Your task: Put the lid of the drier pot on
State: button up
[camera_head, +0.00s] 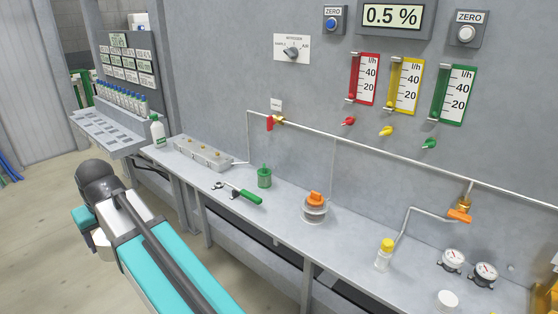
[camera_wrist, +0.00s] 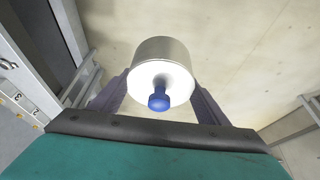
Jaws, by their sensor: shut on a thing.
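My gripper (camera_wrist: 160,92) is shut on a silver-white cylinder (camera_wrist: 165,52) with a blue knob (camera_wrist: 159,98). The knob points towards the wrist camera, and one finger lies on each side. This cylinder may be the lid; its far end is hidden. In the head view my gripper (camera_head: 92,229) is at the left, over the floor and apart from the bench. A squat, partly clear pot (camera_head: 314,213) with an orange top (camera_head: 315,198) stands mid-bench. It may be the drier pot; I cannot tell whether the orange part is a cover or contents.
The grey bench (camera_head: 285,210) holds a green-capped pot (camera_head: 264,177), a green-handled tool (camera_head: 240,193), a yellow-capped bottle (camera_head: 385,254) and two gauges (camera_head: 470,266). A white bottle (camera_head: 158,131) stands at its left end. A thin pipe (camera_head: 405,221) rises behind the yellow-capped bottle.

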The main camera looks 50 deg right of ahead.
jog(key=shift+w+a, duration=0.3)
jog(key=shift+a, duration=0.05)
jog(key=shift+d, duration=0.1)
jog(key=s+d+r+m+g+h+p, duration=0.15)
jog(key=d+m, duration=0.25)
jog(key=d, duration=0.7)
jog(key=s+d+r+m+h+p, duration=0.1)
jog(key=s+d+m+p, duration=0.2)
jog(key=d, duration=0.8)
jog(key=s+d+r+m+g+h+p, duration=0.1)
jog(key=d+m+p, duration=0.3)
jog(key=d, duration=0.7)
jog(key=s+d+r+m+g+p, duration=0.2)
jog(key=s+d+m, duration=0.5)
jog(key=s+d, duration=0.4)
jog(key=s+d+r+m+g+p, duration=0.2)
jog(key=s+d+m, duration=0.5)
jog(key=s+d, duration=0.4)
jog(key=d+p, duration=0.1)
jog(key=d, duration=0.3)
jog(key=shift+d, duration=0.25)
jog(key=shift+f+g, duration=0.1)
jog(key=shift+g, duration=0.15)
jog(key=shift+f+b, duration=1.5)
jog(key=shift+f, duration=0.85)
